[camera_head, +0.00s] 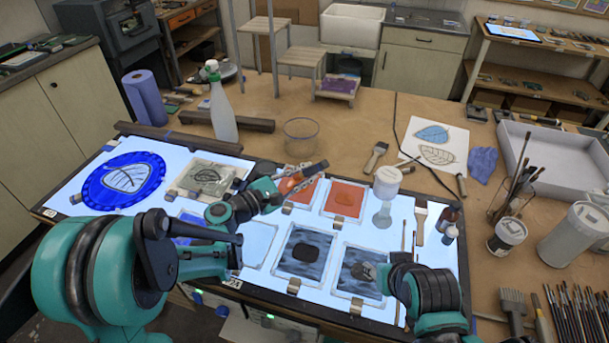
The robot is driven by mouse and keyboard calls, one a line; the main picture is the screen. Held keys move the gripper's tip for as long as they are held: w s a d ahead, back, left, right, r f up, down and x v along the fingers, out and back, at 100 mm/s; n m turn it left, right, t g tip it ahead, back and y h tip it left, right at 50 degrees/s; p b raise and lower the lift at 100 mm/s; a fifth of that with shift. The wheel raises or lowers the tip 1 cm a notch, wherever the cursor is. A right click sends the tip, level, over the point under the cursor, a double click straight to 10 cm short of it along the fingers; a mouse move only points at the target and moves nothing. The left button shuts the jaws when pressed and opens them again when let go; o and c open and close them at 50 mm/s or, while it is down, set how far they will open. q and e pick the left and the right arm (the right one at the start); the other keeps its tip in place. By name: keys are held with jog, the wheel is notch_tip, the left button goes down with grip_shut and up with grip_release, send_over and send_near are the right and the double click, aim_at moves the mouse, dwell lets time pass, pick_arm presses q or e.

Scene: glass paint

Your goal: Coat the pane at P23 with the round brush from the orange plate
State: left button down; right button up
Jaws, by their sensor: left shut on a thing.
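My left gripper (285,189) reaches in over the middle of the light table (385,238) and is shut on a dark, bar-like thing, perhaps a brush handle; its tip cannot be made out. An orange square (345,199) lies just right of it, and another orange square (297,184) is partly hidden behind the gripper. A pale clear pane (259,243) and a dark streaked pane (302,254) with a dark blot lie nearer me. A second streaked pane (356,273) is partly covered by my right arm. My right gripper's fingers are not clear. No P23 label is readable.
A spray bottle (221,105) and a glass beaker (300,138) stand behind. A round blue glass piece (124,181) lies at left. Brush pots and a white tray (555,160) are at right.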

aim_at(324, 164)
pick_arm(q)
jog(key=shift+r, duration=0.35)
pick_arm(e)
jog(key=shift+r, duration=0.25)
jog(key=shift+r+p, duration=1.5)
jog(key=shift+p, duration=0.05)
pick_arm(q)
notch_tip(324, 164, up, 4)
pick_arm(e)
jog(key=shift+f, duration=0.1)
